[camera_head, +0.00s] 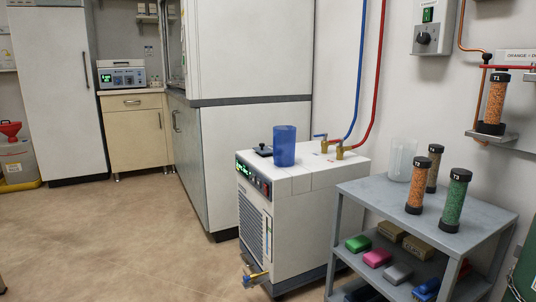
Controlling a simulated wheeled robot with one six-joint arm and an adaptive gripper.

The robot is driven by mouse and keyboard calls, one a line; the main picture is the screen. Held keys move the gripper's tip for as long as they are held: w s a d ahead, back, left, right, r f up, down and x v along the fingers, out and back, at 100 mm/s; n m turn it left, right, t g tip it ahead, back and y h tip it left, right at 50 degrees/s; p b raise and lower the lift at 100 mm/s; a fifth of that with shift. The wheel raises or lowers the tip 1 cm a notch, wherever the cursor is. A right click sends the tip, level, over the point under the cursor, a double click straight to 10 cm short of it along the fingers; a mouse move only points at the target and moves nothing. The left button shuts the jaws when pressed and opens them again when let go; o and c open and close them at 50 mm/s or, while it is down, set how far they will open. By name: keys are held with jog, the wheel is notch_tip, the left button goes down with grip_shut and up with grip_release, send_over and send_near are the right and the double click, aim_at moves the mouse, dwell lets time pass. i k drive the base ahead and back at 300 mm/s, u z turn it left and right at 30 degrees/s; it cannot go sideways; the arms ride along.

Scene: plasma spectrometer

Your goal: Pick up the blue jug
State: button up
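The blue jug (284,146) stands upright on top of the white chiller unit (305,222), near its left front edge. It is translucent blue and looks open at the top. My gripper is not in this view, so its state does not show.
A black cap or handle (263,150) sits left of the jug. Valves (340,149) with blue and red hoses rise behind it on the right. A grey cart (372,190) with tubes and a clear beaker (401,160) stands at right. The floor (150,230) at left is clear.

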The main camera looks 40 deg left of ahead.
aim_at(284, 136)
jog(key=k, duration=0.5)
jog(key=z, duration=1)
jog(key=i, duration=0.8)
jog(key=u, duration=2.75)
jog(key=i, duration=0.5)
jog(key=z, duration=0.05)
